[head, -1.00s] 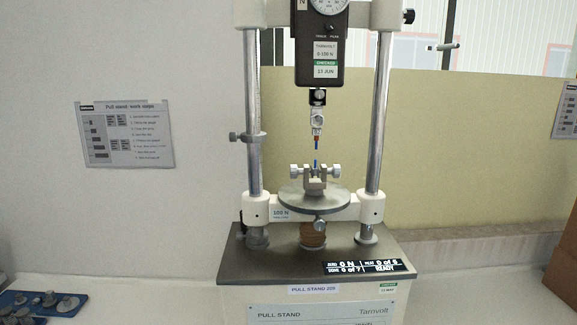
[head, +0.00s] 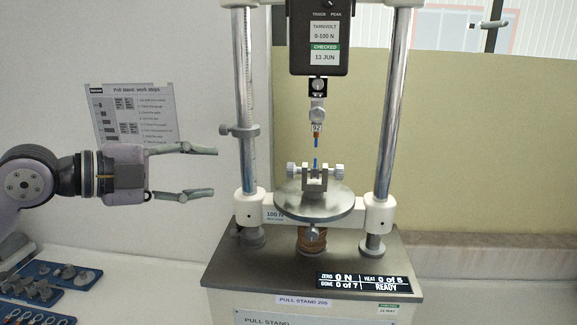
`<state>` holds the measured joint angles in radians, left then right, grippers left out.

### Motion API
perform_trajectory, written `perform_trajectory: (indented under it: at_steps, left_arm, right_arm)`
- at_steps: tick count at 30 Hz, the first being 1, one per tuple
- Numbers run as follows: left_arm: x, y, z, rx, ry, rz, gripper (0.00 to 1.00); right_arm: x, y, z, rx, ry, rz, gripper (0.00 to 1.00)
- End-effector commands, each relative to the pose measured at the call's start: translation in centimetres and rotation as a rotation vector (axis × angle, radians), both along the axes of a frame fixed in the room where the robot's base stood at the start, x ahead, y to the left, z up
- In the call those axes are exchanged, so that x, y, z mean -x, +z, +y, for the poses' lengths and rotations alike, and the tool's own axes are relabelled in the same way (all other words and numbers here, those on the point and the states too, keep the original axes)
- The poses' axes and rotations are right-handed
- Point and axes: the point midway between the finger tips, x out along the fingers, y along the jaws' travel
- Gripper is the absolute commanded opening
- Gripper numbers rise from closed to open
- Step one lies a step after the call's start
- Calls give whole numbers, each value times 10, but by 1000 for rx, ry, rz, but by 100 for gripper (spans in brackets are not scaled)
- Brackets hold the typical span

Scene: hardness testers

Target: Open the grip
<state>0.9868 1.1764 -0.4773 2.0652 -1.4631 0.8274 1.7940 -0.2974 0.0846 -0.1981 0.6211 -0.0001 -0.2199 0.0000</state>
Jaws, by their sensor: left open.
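The pull stand (head: 225,262) stands in the middle of the head view. Its lower grip (head: 314,178) sits on a round metal plate (head: 300,206), with a screw knob on each side. A short blue and red piece (head: 316,150) stands upright between this grip and the upper holder (head: 318,112) that hangs under the black gauge (head: 318,50). I cannot tell how tightly the lower grip's jaws hold it. My left gripper (head: 212,171) is open and empty, left of the stand's left post and apart from it.
The display (head: 366,280) reads 0 N, heat 0 of 5, done 0 of 7, READY. Blue trays (head: 75,272) with grey metal parts lie at lower left. A work-steps sheet (head: 150,98) hangs on the wall behind my left arm. A clamp (head: 240,131) juts from the left post.

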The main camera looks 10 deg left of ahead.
Motion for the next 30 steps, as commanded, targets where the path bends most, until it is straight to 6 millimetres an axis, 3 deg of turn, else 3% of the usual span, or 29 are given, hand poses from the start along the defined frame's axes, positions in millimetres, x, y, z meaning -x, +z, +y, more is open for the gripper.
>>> perform_trajectory:
  at_steps: [9,21,30]
  left_arm:
    - [-34,-8,-37,-2,-1,6,46]
    - [-90,-29,-97,0,0,6,46]
    - [-112,-41,-119,-2,3,4,46]
  right_arm:
    - [4,28,13,-16,2,6,40]
    - [5,67,5,-6,2,6,40]
    - [4,79,1,-1,-1,5,40]
